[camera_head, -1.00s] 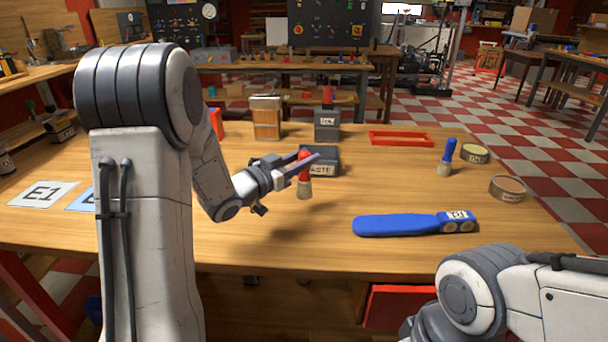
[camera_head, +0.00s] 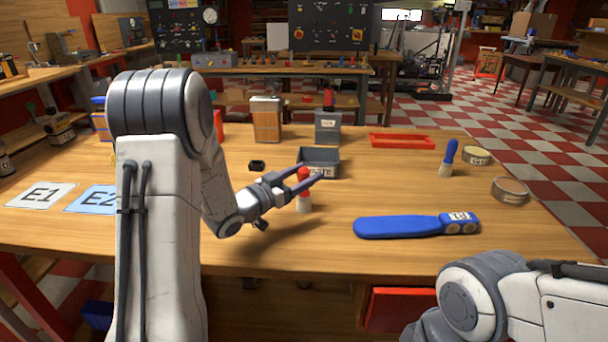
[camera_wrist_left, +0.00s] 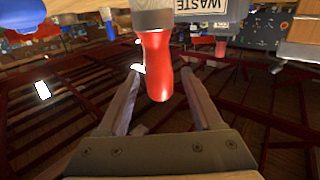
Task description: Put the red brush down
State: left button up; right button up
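The red brush (camera_head: 304,206) stands upright on the wooden table, bristles down and red handle up, in front of the grey waste bin (camera_head: 322,158). My left gripper (camera_head: 318,170) is around the handle with its fingers spread apart. In the left wrist view, the red handle (camera_wrist_left: 156,70) is between the two fingers (camera_wrist_left: 162,72), with a clear gap on the right side and only a small one on the left.
A blue paddle-shaped tool (camera_head: 400,227) lies right of the brush. A blue brush (camera_head: 448,160), tape rolls (camera_head: 509,191) and a red tray (camera_head: 402,141) are farther right. A small black part (camera_head: 257,165) lies left of the bin. The table's front middle is clear.

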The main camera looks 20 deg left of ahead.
pick_arm(q)
jog(key=shift+r, duration=0.3)
jog(key=v, duration=1.2)
jog(key=shift+f, duration=0.15)
